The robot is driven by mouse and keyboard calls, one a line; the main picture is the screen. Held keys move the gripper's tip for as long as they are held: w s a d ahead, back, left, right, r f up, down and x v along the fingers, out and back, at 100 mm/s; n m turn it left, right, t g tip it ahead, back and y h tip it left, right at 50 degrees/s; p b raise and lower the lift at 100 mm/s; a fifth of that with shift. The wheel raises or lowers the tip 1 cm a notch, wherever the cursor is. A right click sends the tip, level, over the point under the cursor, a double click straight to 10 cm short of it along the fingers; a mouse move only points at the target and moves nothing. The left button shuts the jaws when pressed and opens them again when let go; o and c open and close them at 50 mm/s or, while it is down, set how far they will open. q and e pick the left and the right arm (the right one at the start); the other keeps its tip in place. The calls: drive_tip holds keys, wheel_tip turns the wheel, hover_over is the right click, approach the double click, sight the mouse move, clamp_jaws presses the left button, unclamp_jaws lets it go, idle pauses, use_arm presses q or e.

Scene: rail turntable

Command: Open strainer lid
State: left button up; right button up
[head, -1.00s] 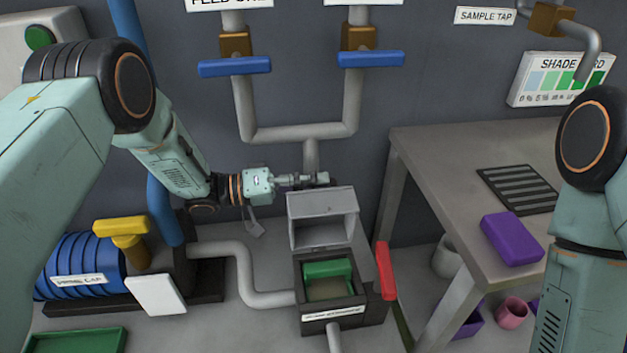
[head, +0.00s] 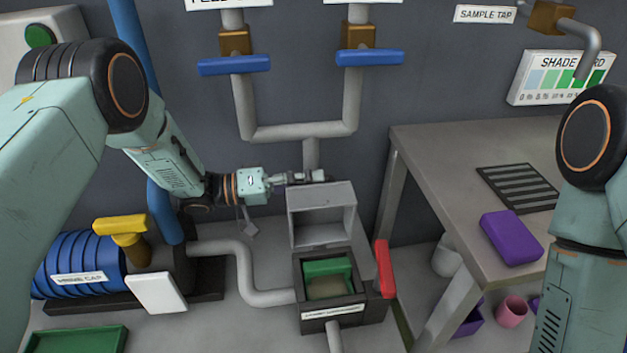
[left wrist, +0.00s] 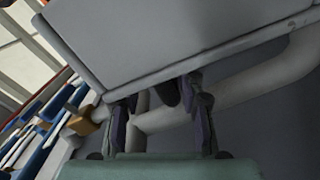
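The strainer is a dark open-topped box (head: 305,290) on the floor, with a green part (head: 328,268) and a brownish surface inside. Its grey lid (head: 321,208) stands raised at the back of the box, hollow side facing me. My left gripper (head: 318,176) is at the lid's upper back edge in the head view. In the left wrist view, the two fingers (left wrist: 160,115) are apart, just at the edge of the grey lid (left wrist: 170,40). A small dark piece shows between them; whether they touch the lid is unclear. My right gripper is out of view.
A red handle (head: 385,269) stands right of the strainer. Grey pipe (head: 255,292) joins its left side. A blue ribbed cylinder (head: 80,262) and yellow handle (head: 120,225) lie left. A table (head: 430,165) is at right, and pipes (head: 300,132) run up the wall.

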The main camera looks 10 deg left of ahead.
use_arm(q)
drive_tip(key=v, duration=1.1)
drive_tip(key=shift+c, duration=0.3)
